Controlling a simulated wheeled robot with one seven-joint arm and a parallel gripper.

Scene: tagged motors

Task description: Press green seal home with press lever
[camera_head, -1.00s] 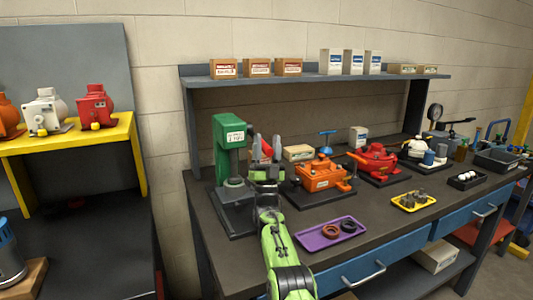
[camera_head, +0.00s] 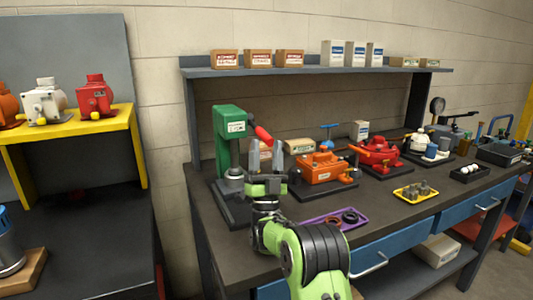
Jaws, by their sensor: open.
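The green press (camera_head: 229,122) stands at the left end of the workbench, its head over a grey cylindrical fixture (camera_head: 234,178) on a dark base. Its lever has a red handle (camera_head: 263,135) that slants down to the right from beside the head. My gripper (camera_head: 266,148) is in front of the press, fingers pointing up and apart. The lower end of the red handle shows between and just above the fingertips; I cannot tell whether they touch it. I cannot make out the green seal; the fixture's lower part is partly hidden.
A purple tray (camera_head: 337,219) with dark rings lies near the front edge, partly behind my arm. An orange motor (camera_head: 319,168) and a red motor (camera_head: 380,153) stand to the right. A yellow tray (camera_head: 415,192) holds small parts. A shelf (camera_head: 320,72) runs above.

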